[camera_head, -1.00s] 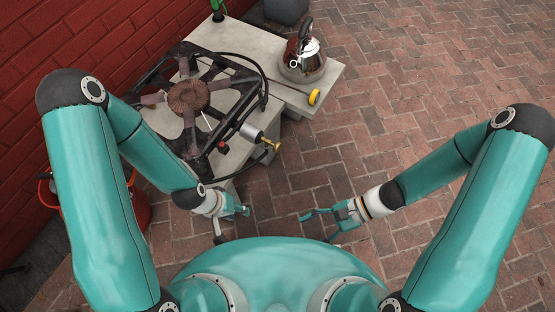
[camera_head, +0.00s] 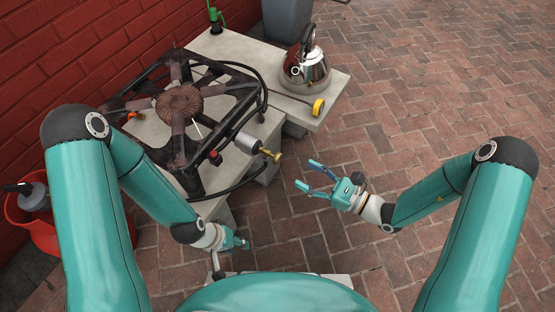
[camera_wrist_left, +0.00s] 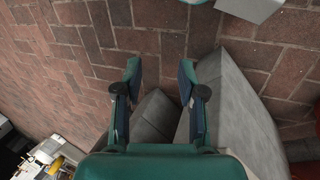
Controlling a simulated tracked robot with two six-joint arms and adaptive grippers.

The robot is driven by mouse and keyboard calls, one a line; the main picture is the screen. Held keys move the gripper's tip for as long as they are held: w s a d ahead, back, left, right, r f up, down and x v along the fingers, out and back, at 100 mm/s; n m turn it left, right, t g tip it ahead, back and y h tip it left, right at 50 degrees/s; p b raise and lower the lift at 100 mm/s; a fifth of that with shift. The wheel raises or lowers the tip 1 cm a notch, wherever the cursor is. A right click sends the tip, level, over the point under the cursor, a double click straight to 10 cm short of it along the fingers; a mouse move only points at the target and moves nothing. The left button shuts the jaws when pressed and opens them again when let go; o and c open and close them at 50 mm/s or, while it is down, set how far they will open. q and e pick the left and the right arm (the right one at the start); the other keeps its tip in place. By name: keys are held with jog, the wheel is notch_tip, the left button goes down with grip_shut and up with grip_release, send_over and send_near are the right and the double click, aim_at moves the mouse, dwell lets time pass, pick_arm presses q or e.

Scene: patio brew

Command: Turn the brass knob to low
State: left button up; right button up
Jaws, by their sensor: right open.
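The brass knob (camera_head: 272,155) sticks out to the right from a grey cylindrical fitting (camera_head: 247,142) at the front right of the black burner stand (camera_head: 222,168). My right gripper (camera_head: 305,174) is open and empty, to the right of the knob and apart from it, with its fingers toward the upper left. My left gripper (camera_head: 243,243) hangs below the knob, near the front end of the concrete bench. The left wrist view shows its two fingers (camera_wrist_left: 160,72) apart with nothing between them. The knob's setting cannot be read.
A green item (camera_head: 215,17) is behind the burner. A red bucket (camera_head: 38,228) stands at left. Brick paving (camera_head: 430,110) is clear at right.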

aim_at(280, 160)
jog(key=b+x, duration=0.1)
jog(key=x, duration=0.8)
jog(key=shift+w+a, duration=0.15)
jog(key=shift+a, duration=0.15)
grip_shut()
jog(key=shift+n, duration=0.3)
jog(key=n+b, duration=0.1)
jog(key=n, duration=0.4)
jog(key=shift+w+d+b, duration=0.1)
jog(key=shift+b, duration=0.3)
jog(key=n+b, duration=0.2)
jog(key=n, duration=0.3)
jog(key=shift+n, duration=0.4)
